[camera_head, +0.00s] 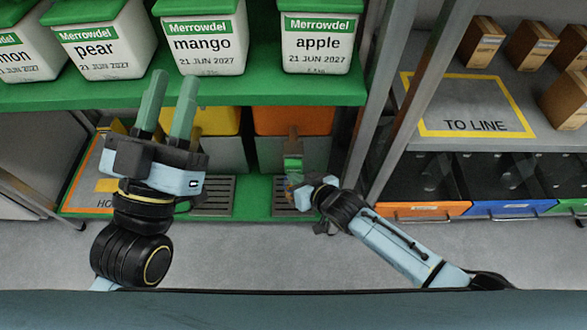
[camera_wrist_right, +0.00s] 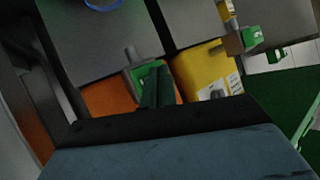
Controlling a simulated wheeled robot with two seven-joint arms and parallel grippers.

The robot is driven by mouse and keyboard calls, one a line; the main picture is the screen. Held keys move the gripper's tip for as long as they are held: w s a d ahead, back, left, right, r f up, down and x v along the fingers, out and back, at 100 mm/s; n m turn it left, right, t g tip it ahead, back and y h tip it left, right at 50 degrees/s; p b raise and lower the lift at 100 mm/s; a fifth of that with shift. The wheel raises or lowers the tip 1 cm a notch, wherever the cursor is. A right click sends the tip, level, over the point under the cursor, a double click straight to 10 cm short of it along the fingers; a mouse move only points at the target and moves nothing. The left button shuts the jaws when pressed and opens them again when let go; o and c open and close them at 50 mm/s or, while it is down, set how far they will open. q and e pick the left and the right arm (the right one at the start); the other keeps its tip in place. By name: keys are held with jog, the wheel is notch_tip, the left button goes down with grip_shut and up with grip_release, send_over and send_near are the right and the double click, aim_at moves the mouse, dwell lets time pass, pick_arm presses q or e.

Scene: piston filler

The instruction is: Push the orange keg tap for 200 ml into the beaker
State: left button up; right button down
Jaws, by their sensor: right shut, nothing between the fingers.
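The orange keg (camera_head: 293,121) stands on the lower green shelf, with a grey lower part. It also shows in the right wrist view (camera_wrist_right: 103,99). Its tap (camera_wrist_right: 131,55) has a grey stem and is partly covered by my right gripper (camera_wrist_right: 155,68). In the head view my right gripper (camera_head: 292,160) is shut and empty in front of the keg, at the tap; I cannot tell whether they touch. A blue ring (camera_wrist_right: 103,4) at the wrist view's top edge may be the beaker's rim. My left gripper (camera_head: 174,77) is open and empty, raised at the left.
A yellow keg (camera_head: 212,121) stands left of the orange one, above a drip tray (camera_head: 213,196). White tubs, including mango (camera_head: 208,45) and apple (camera_head: 318,45), line the upper green shelf. A grey rack post (camera_head: 380,100) rises right of the orange keg, close to my right arm.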

jog(key=shift+w, duration=0.7)
dwell(1.0)
jog(key=shift+s, duration=0.1)
jog(key=shift+s+r+p, duration=0.1)
jog(key=shift+s+p, duration=0.4)
jog(key=shift+s, duration=0.55)
jog(key=s+p, duration=0.3)
jog(key=s, duration=0.2)
